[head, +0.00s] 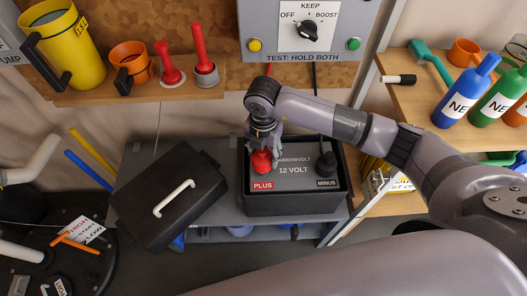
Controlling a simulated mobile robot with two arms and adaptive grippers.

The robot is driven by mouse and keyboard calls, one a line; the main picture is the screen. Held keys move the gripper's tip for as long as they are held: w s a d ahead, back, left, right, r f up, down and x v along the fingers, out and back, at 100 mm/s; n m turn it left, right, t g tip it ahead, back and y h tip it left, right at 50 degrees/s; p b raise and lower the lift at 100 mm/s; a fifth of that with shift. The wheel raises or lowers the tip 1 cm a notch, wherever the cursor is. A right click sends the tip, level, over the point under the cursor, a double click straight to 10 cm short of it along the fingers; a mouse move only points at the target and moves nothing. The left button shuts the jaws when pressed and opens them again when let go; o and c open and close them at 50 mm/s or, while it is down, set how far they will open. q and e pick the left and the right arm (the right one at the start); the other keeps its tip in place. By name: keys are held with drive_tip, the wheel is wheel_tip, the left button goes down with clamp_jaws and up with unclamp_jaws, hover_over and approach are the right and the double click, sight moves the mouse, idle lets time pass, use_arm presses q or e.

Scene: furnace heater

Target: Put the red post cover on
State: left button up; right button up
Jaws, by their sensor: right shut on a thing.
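The red post cover (261,161) is at the PLUS post of the 12 volt battery (297,176). My right gripper (263,147) is shut on it from above. The cover appears upright; the post under it is hidden, so I cannot tell whether it is fully seated. The black MINUS post cover (325,163) stands at the right side of the battery top. The battery sits in an open black box (342,205) on the grey bench. My left gripper is not in view.
The box lid with a white handle (172,198) leans on the bench left of the battery. A shelf above holds a yellow jug (72,50), an orange mug (131,65) and two red-handled items. A control panel (275,43) hangs behind. Bottles (465,90) stand on the right shelf.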

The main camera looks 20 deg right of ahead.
drive_tip(key=shift+f+b, duration=1.7)
drive_tip(key=shift+f, duration=0.5)
drive_tip(key=o, duration=1.1)
drive_tip(key=shift+o, duration=0.2)
